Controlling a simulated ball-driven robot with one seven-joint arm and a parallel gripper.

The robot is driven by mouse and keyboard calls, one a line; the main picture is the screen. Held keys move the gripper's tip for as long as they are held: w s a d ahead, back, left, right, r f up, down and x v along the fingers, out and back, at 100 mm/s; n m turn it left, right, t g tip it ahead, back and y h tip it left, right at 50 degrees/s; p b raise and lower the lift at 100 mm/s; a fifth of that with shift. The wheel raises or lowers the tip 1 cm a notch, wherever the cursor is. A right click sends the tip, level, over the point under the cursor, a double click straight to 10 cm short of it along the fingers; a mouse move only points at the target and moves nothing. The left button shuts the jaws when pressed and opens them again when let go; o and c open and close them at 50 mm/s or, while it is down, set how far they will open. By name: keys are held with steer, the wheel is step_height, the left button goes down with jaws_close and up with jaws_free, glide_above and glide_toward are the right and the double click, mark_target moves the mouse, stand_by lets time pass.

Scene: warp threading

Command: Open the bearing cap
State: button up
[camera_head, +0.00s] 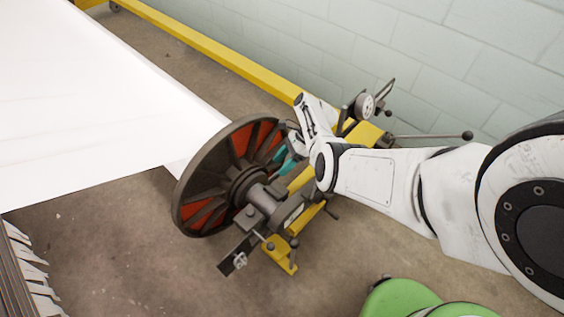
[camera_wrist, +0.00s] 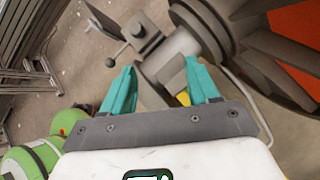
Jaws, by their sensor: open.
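A large dark spoked wheel (camera_head: 215,185) with red between its spokes stands on a yellow frame. A grey shaft end (camera_head: 268,200) sticks out of its hub and rests at a bearing on the frame. The wrist view shows the grey shaft (camera_wrist: 175,55) and a dark block with a ball-ended lever (camera_wrist: 142,32) beside it. I cannot tell for sure which part is the bearing cap. My gripper (camera_wrist: 160,68) is open, its two teal fingers apart on either side of the bearing area. They seem to hold nothing. In the head view the gripper (camera_head: 288,162) is mostly hidden behind my arm.
A white sheet (camera_head: 90,105) runs to the wheel from the left. A yellow beam (camera_head: 215,50) lies along the pale block wall. A gauge and long ball-ended levers (camera_head: 365,105) stand behind my arm. A green rounded object (camera_head: 400,298) is at the bottom. The floor between is clear.

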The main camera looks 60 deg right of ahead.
steer(key=p+v, duration=0.1)
steer(key=v, duration=0.9)
steer(key=shift+r, duration=0.15)
steer(key=shift+s+d, duration=0.1)
steer(key=shift+d, duration=0.05)
